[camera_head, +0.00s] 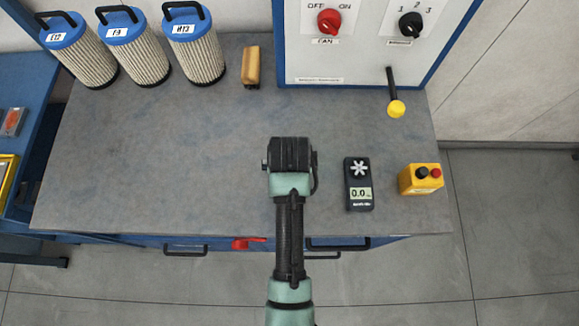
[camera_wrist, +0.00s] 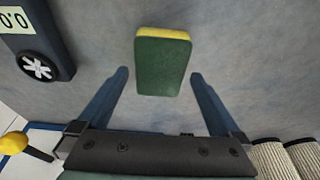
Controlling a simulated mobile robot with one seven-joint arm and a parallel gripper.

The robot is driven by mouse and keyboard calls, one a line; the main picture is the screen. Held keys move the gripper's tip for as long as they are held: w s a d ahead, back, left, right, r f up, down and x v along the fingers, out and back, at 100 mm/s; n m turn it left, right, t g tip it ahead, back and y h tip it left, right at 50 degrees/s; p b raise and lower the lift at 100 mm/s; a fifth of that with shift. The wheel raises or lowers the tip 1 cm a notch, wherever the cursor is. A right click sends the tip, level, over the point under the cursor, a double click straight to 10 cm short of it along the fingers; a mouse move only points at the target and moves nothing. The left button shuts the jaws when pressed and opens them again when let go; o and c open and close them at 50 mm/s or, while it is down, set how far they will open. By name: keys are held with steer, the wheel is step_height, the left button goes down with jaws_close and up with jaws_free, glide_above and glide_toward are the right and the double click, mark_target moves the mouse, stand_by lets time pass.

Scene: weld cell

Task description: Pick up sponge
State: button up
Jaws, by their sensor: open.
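The sponge (camera_wrist: 160,68) shows in the wrist view as a green block with a yellow edge, lying on the grey bench top. My gripper (camera_wrist: 159,76) is open and empty, with its two blue fingers spread wide. In the picture, one fingertip is to each side of the sponge's lower part, with gaps on both sides; I cannot tell how far above the bench they are. In the head view, my gripper (camera_head: 290,155) is seen from above over the middle of the bench. Its fingers are hidden there, and the sponge does not show, apparently covered by my arm.
On the bench (camera_head: 180,150), an anemometer (camera_head: 358,185) and a yellow button box (camera_head: 420,179) stand to the right. Several filter cartridges (camera_head: 135,50) and a tan block (camera_head: 251,67) stand at the back, near a control panel with a yellow-knobbed lever (camera_head: 396,108). The bench's left-middle is clear.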

steer(key=shift+w+f, duration=0.15)
steer(key=shift+f, duration=0.5)
steer(key=shift+f, duration=0.25)
steer(key=c, duration=1.3)
step_height(320, 180, up, 11)
steer(key=shift+f+b, duration=0.2)
steer(key=shift+b, duration=0.35)
